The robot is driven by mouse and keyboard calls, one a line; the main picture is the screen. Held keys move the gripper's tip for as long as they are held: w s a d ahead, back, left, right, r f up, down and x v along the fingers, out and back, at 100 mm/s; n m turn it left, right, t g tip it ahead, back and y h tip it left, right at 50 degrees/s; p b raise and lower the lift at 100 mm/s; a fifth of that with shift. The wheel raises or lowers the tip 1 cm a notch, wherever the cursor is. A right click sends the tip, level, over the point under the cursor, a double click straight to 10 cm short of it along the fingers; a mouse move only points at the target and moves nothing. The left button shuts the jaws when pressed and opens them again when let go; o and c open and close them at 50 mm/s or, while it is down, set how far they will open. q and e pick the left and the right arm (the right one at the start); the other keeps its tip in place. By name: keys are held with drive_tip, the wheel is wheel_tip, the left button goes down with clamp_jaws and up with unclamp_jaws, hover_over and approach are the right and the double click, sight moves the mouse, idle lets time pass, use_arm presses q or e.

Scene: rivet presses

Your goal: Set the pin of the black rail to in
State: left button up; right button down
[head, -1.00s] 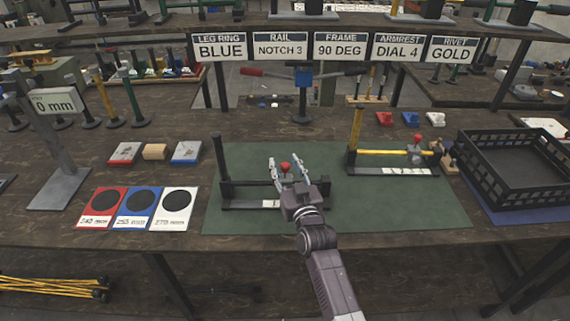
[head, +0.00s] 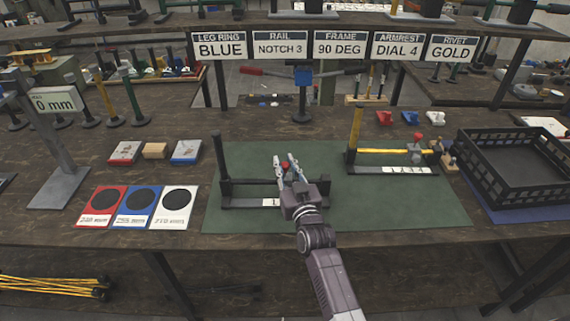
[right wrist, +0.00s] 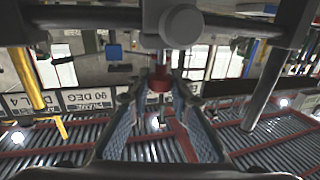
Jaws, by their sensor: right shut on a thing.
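The black rail (head: 245,182) runs level from a black upright post (head: 221,158) on a dark base at the left of the green mat. Its pin has a red knob (head: 286,164), mostly between the fingers of my right gripper (head: 287,162). The right gripper is shut on this knob. In the right wrist view the red knob (right wrist: 160,78) shows between the fingertips, below a grey round part (right wrist: 181,27). How deep the pin sits is hidden. My left gripper is not in view.
A yellow rail (head: 385,152) with its own red knob (head: 418,137) stands at the mat's right. A black crate (head: 466,173) is further right. Red, blue and white cards (head: 137,221) lie left of the mat (head: 390,208). The mat's front right is clear.

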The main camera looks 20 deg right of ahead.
drive_tip(key=shift+f, duration=0.9)
drive_tip(key=c, duration=1.7)
unclamp_jaws()
drive_tip(key=shift+f, duration=0.1)
drive_tip(key=s, duration=1.2)
drive_tip(key=shift+a, duration=0.15)
